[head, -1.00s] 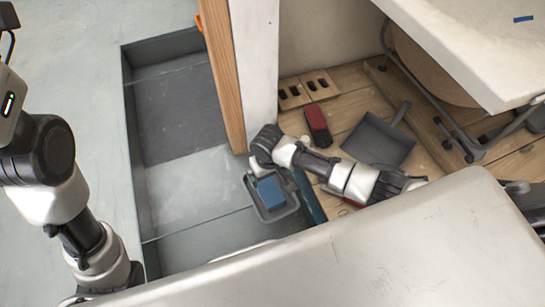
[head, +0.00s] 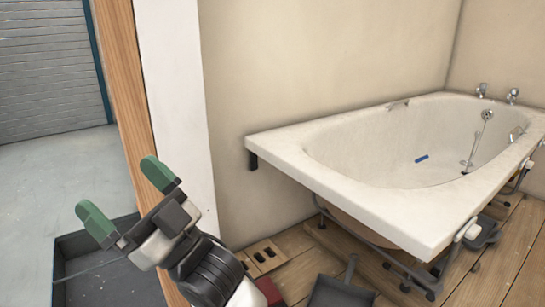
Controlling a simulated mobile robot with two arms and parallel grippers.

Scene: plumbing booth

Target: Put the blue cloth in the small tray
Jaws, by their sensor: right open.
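My right gripper (head: 127,197) is raised at the left, with its two green-tipped fingers spread apart and nothing between them. The small grey tray and the blue piece lying in it, seen one second ago, are out of the head view now. A small blue strip (head: 421,159) lies inside the bathtub; it is too small to tell whether it is cloth. My left gripper is not in view.
A white bathtub (head: 360,196) stands at the right on a metal frame. A wooden post (head: 130,120) and white wall end rise behind my right gripper. A large dark tray (head: 75,262) lies lower left. A dustpan (head: 340,293) and red object (head: 270,291) sit on the wooden floor.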

